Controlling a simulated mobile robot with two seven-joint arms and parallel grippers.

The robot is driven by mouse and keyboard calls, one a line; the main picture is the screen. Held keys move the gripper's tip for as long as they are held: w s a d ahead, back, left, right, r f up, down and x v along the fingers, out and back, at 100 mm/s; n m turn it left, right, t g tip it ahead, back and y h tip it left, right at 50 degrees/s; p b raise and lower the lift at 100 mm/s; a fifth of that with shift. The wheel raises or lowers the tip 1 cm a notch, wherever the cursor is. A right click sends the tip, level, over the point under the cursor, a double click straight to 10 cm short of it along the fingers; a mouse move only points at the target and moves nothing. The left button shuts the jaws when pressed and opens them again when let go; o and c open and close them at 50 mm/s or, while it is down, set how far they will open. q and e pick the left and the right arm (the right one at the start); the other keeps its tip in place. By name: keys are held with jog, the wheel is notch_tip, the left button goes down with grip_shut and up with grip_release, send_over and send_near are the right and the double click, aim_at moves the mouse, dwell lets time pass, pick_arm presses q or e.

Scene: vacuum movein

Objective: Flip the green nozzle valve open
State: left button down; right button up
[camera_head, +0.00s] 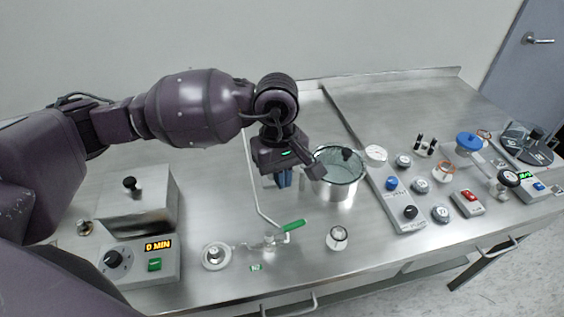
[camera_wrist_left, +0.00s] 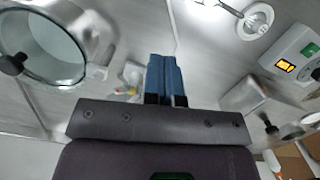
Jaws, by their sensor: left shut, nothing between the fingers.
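The green nozzle valve handle (camera_head: 293,225) sits on a thin metal pipe fitting near the front of the steel bench, in the head view. It points up and to the right from the fitting. My left gripper (camera_head: 284,179) hangs above the bench, behind and above the handle and apart from it. Its blue fingers are shut together with nothing between them; they also show in the left wrist view (camera_wrist_left: 164,62). I cannot make out the green handle in the left wrist view. My right gripper is not in view.
A glass-lidded steel pot (camera_head: 339,190) stands just right of my left gripper. A small glass jar (camera_head: 337,238) stands right of the handle, and a round white-based fitting (camera_head: 216,256) left of it. A box with a timer display (camera_head: 138,262) is at the left.

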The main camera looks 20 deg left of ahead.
aim_at(286, 230)
pick_arm(q)
jog(key=f, duration=0.2)
jog(key=s+d+f, duration=0.1)
jog(key=f, duration=0.1)
jog(key=s+d+f, duration=0.1)
jog(key=f, duration=0.1)
jog(key=shift+s+d+p, duration=0.2)
jog(key=shift+p, duration=0.1)
jog(key=shift+s+d+f, duration=0.15)
jog(key=shift+s+f, duration=0.05)
jog(key=shift+f, duration=0.05)
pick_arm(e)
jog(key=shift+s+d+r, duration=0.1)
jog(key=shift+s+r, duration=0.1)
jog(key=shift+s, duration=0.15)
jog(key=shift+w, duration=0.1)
